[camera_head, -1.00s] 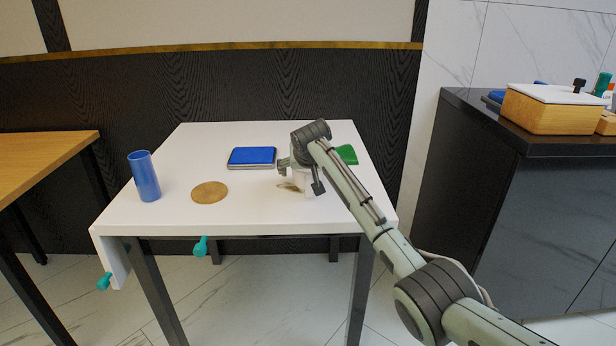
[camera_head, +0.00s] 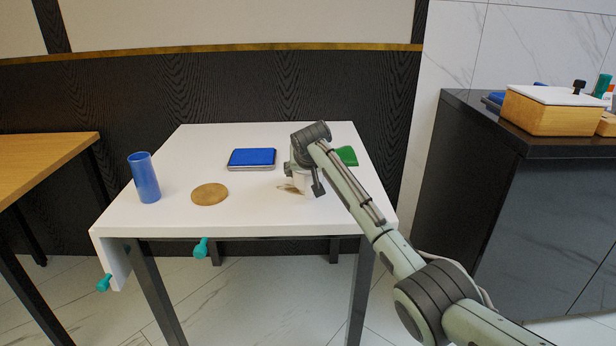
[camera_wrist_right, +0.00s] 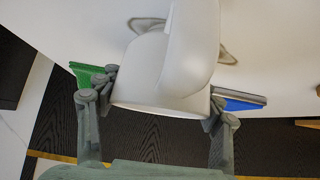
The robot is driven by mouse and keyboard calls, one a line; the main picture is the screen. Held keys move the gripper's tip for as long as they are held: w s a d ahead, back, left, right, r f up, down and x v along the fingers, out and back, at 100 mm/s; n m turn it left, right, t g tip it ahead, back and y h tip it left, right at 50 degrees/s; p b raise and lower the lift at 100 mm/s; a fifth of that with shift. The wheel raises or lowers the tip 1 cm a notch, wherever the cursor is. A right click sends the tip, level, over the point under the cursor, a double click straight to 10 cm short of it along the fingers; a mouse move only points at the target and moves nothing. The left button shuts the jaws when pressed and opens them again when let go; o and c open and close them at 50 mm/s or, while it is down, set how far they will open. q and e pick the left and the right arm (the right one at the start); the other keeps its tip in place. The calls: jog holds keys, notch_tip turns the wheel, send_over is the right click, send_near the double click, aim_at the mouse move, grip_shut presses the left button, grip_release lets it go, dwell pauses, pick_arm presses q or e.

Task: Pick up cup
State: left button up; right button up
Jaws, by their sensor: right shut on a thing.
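The white cup (camera_wrist_right: 165,75) fills the middle of the right wrist view, its handle facing the camera. My right gripper (camera_wrist_right: 163,98) has one finger against each side of the cup and is shut on it. In the head view the right gripper (camera_head: 294,169) is over the right half of the white table (camera_head: 240,218), and only a small part of the cup (camera_head: 300,184) shows below it. The cup is at or very near the tabletop; I cannot tell if it touches. My left gripper is not in view.
A blue cylinder (camera_head: 146,178) stands at the table's left, beside a round tan disc (camera_head: 209,194). A blue flat box (camera_head: 252,158) lies at the back; a green object (camera_head: 347,156) is behind my right arm. A dark counter (camera_head: 470,125) stands at right.

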notch_tip(320, 180, up, 4)
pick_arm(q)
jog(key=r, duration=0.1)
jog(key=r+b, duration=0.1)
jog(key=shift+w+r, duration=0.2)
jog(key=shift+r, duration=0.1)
pick_arm(e)
jog(key=s+a+r, duration=0.2)
jog(key=a, duration=0.1)
jog(key=s+a+r, duration=0.1)
jog(key=a+r, duration=0.1)
jog(key=a, duration=0.1)
jog(key=s+a+r, duration=0.2)
jog(key=a+r, duration=0.1)
jog(key=a, duration=0.1)
jog(key=shift+s+a, duration=0.1)
jog(key=shift+s, duration=0.25)
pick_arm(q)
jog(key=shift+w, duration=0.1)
